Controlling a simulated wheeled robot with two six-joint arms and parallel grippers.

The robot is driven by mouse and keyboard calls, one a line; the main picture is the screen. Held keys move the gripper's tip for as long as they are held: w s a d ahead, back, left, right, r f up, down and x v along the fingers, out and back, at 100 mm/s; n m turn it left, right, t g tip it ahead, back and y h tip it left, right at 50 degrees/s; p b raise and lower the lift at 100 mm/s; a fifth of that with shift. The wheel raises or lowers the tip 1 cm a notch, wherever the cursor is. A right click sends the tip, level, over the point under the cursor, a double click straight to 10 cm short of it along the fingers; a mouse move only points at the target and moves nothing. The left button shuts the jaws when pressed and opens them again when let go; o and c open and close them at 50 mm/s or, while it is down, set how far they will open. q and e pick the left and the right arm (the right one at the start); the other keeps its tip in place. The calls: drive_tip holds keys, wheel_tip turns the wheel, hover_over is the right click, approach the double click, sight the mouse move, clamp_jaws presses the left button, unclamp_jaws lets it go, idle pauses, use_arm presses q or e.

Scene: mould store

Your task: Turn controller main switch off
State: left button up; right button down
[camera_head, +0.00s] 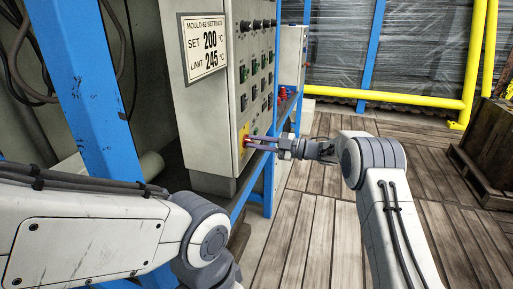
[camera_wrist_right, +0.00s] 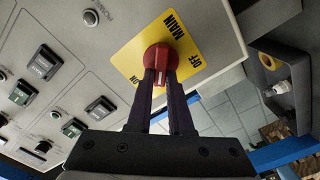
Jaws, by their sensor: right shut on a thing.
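The main switch is a red rotary knob (camera_wrist_right: 157,58) on a yellow plate (camera_wrist_right: 128,58) marked MAIN, ON and OFF. In the head view the yellow plate (camera_head: 243,138) sits low on the front of the grey controller cabinet (camera_head: 208,130). My right gripper (camera_wrist_right: 160,75) is shut on the red knob, with a dark finger on each side of it. In the head view my right gripper (camera_head: 254,144) reaches in from the right to the plate. The fingers partly hide the knob, and I cannot tell which mark it points to. My left gripper is out of frame.
Several buttons and switches (camera_head: 254,68) line the panel above the plate. A sign (camera_head: 205,42) gives set 200 and limit 245. Blue posts (camera_head: 82,70) stand close by. A yellow rail (camera_head: 400,98) and a wooden crate (camera_head: 490,150) are at right. Plank floor (camera_head: 300,215) between is clear.

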drive_tip(key=shift+s+f+n+b, duration=0.1)
drive_tip(key=shift+f+n+b, duration=0.1)
drive_tip(key=shift+n+b, duration=1.15)
drive_tip(key=shift+s+f+n+b, duration=0.1)
drive_tip(key=shift+f+n+b, duration=0.15)
drive_tip(key=shift+n+b, duration=1.1)
drive_tip(key=shift+s+f+n+b, duration=0.1)
drive_tip(key=shift+f+n+b, duration=0.1)
drive_tip(key=shift+n+b, duration=1.1)
drive_tip(key=shift+n, duration=0.3)
drive_tip(key=c, duration=0.8)
unclamp_jaws()
drive_tip(key=shift+w+r, duration=0.1)
drive_tip(key=shift+d, duration=0.1)
